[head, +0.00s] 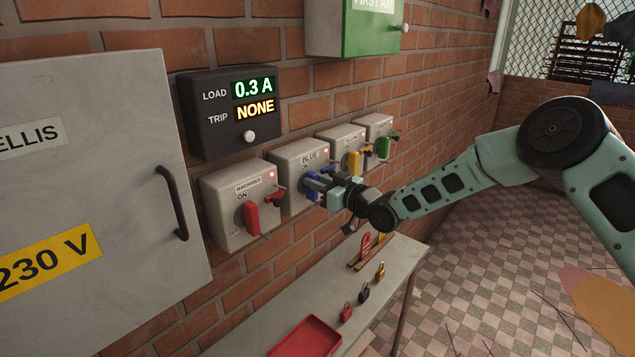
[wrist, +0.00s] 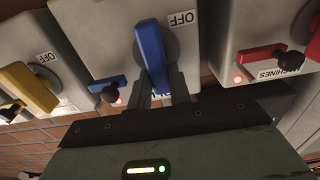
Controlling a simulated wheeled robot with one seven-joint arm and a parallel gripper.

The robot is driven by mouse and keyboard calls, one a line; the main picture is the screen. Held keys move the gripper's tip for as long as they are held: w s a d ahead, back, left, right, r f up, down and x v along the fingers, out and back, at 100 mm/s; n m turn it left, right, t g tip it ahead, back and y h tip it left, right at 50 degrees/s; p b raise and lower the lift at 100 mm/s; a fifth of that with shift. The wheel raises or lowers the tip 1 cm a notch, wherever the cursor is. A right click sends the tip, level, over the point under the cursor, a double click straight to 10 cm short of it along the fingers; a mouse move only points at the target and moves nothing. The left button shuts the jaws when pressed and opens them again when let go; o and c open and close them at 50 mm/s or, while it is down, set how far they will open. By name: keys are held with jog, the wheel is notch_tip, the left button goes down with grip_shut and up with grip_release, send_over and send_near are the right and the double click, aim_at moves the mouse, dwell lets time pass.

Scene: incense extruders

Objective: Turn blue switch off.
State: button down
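The blue switch (head: 312,186) is on a grey box labelled BLUE, in the row on the brick wall. In the wrist view, upside down, its blue handle (wrist: 152,55) points away from the OFF label (wrist: 182,19), toward a mostly hidden label near my fingertips. My gripper (head: 333,190) is at this switch. In the wrist view its fingers (wrist: 161,88) sit close on both sides of the handle's end and appear shut on it. A small blue tab with a black knob (wrist: 108,88) is beside the handle. A red light glows near it.
Neighbouring switches are red MACHINES (head: 250,216), yellow (head: 353,161) and green (head: 383,147). A display (head: 238,110) reads LOAD 0.3 A, TRIP NONE. Below, a bench (head: 258,329) holds padlocks and a red tray (head: 308,338). A grey cabinet (head: 95,190) stands at left.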

jog(key=shift+f+b, duration=0.1)
jog(key=shift+b, duration=0.25)
jog(key=m+b, duration=0.4)
jog(key=m, duration=0.2)
jog(key=w+d+f+m+b, duration=0.1)
jog(key=m+b, duration=0.4)
jog(key=f+m+b, duration=0.1)
jog(key=m+b, duration=0.3)
jog(key=m, duration=0.2)
jog(key=shift+w+d+m, duration=0.15)
jog(key=shift+w+m, duration=0.15)
jog(key=shift+m+b, duration=0.3)
jog(key=shift+b, duration=0.05)
jog(key=c, duration=1.3)
grip_release()
jog(key=b+v, duration=0.5)
jog(key=v, duration=1.2)
jog(key=shift+s+d, duration=0.15)
jog(key=shift+s, duration=0.05)
